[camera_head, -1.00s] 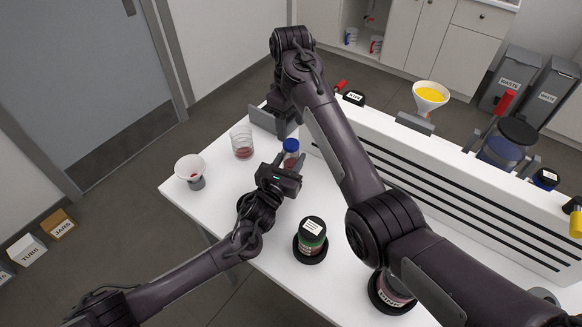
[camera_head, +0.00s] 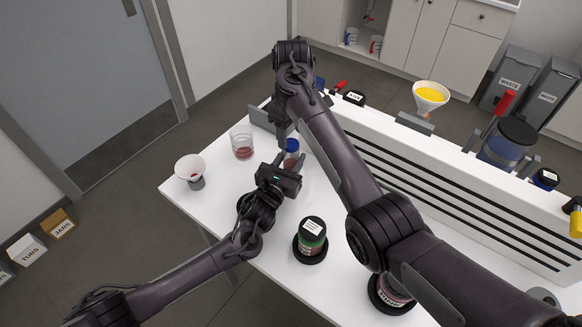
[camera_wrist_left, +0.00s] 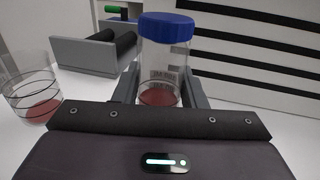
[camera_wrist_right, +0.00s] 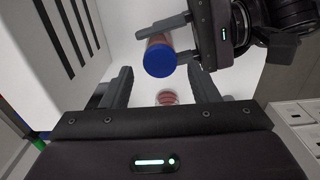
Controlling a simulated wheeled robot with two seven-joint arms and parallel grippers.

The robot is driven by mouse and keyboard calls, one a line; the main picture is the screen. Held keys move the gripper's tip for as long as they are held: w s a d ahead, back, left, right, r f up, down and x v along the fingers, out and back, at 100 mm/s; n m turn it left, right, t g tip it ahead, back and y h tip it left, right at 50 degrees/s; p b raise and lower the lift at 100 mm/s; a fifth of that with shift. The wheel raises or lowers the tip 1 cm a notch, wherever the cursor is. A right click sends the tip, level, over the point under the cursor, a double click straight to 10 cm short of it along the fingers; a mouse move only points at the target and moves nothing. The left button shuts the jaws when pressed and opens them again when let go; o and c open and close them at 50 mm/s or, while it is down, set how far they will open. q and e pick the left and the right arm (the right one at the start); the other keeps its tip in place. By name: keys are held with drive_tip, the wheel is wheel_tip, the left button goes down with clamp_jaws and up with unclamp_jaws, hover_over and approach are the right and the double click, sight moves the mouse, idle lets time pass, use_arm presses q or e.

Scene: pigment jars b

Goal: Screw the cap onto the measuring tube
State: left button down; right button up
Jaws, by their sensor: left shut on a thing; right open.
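The measuring tube (camera_wrist_left: 160,75) is clear with red contents, and its blue cap (camera_wrist_left: 166,27) sits on its top. In the left wrist view the tube stands upright between the fingers of my left gripper (camera_wrist_left: 158,88), which is shut on it. In the head view the blue cap (camera_head: 291,145) shows just beyond the left gripper (camera_head: 281,165). In the right wrist view the cap (camera_wrist_right: 160,60) is seen from above, with the left gripper's fingers around the tube. I cannot tell how tight the cap is.
A glass with red contents (camera_head: 242,147) and a white funnel on a stand (camera_head: 190,168) are at the table's left end. A slotted white panel (camera_head: 440,185) runs along the back.

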sight(291, 165)
drive_tip(key=shift+f, duration=1.25)
drive_tip(key=shift+c, duration=0.4)
drive_tip(key=c, duration=1)
drive_tip(key=shift+o, duration=0.2)
drive_tip(key=m, duration=0.2)
drive_tip(key=shift+m, duration=0.4)
drive_tip(key=o, duration=1)
drive_tip(key=shift+o, duration=0.2)
